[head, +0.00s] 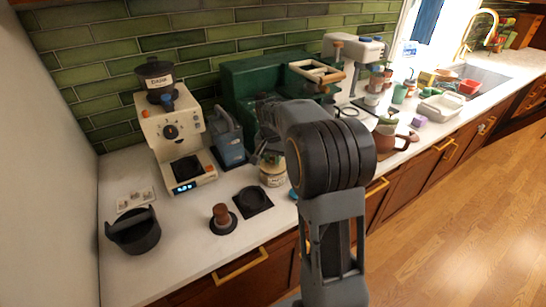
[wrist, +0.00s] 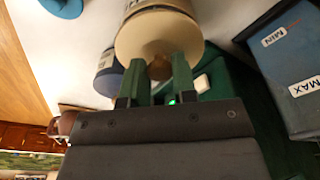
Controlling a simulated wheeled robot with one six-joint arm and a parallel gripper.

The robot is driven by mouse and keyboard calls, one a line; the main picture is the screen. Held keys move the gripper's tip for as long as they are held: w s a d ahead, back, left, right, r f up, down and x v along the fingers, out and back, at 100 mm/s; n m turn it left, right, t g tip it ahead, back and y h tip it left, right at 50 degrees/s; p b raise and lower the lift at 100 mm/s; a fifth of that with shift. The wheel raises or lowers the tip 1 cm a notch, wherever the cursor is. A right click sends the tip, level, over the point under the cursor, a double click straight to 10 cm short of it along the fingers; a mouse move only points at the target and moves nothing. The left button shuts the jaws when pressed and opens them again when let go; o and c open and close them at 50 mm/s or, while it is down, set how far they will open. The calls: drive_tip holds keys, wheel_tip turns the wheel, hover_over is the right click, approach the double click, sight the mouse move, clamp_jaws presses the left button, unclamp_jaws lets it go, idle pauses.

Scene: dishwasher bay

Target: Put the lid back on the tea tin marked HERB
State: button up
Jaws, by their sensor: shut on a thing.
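My gripper (wrist: 160,70) is shut on the knob of a round tan lid (wrist: 135,42) in the wrist view. A pale tin with dark lettering (wrist: 160,5) shows just beyond the lid, in line with it. I cannot tell whether the lid rests on the tin or hangs just above it. In the head view a pale labelled tin (head: 272,180) stands on the counter beside my arm, which partly hides it and my gripper. The word HERB is not readable in either view.
A blue tank marked MIN and MAX (wrist: 293,65) stands close on the right in the wrist view. Another round container (wrist: 108,78) is on the left. A coffee machine (head: 170,130), black mat (head: 253,200) and tamper (head: 221,217) occupy the counter.

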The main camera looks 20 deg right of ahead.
drive_tip(key=shift+f, duration=0.1)
idle(0.8)
drive_tip(key=o, duration=1)
drive_tip(key=shift+o, duration=0.3)
drive_tip(key=o, duration=0.4)
drive_tip(key=shift+r+p, duration=2.8)
drive_tip(key=shift+r, duration=0.75)
